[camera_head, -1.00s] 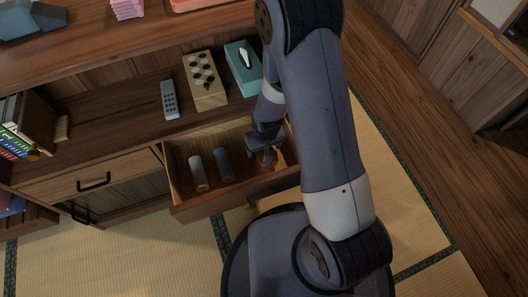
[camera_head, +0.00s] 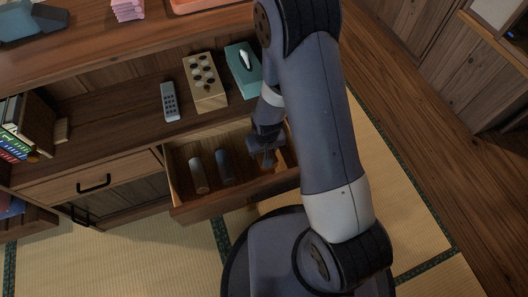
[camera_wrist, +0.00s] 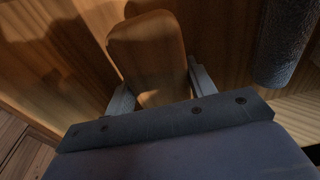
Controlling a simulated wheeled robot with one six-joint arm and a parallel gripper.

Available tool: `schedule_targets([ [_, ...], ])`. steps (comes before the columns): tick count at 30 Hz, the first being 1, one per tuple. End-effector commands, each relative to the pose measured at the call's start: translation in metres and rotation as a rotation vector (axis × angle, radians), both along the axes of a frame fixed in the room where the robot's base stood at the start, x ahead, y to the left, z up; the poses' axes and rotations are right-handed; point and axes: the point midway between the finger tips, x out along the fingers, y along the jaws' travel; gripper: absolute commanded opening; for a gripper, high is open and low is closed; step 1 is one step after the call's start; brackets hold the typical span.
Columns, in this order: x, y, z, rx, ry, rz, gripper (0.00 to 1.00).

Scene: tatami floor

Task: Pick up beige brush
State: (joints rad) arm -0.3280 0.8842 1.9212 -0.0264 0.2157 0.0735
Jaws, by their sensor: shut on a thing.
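The beige brush (camera_wrist: 148,50), a smooth wooden-coloured piece with a rounded end, shows in the wrist view between my two fingers. My gripper (camera_wrist: 161,92) is shut on it, one finger on each side. In the head view my gripper (camera_head: 264,158) is down in the right part of the open drawer (camera_head: 205,207). There the brush is mostly hidden by the gripper, and I cannot tell whether it touches the drawer floor.
A grey-white cylinder (camera_head: 198,175) and a dark blue-grey cylinder (camera_head: 224,167) lie in the drawer to the left of my gripper. A remote (camera_head: 170,102), a dotted wooden box (camera_head: 205,82) and a teal tissue box (camera_head: 243,70) sit on the shelf above.

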Motion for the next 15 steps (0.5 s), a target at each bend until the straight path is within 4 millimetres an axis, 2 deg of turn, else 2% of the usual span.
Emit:
schedule_targets([
  [7, 0.0, 0.0, 0.007, 0.0, -0.001, 0.0, 0.28],
  [15, 0.001, 0.0, 0.058, 0.001, -0.004, 0.0, 0.28],
])
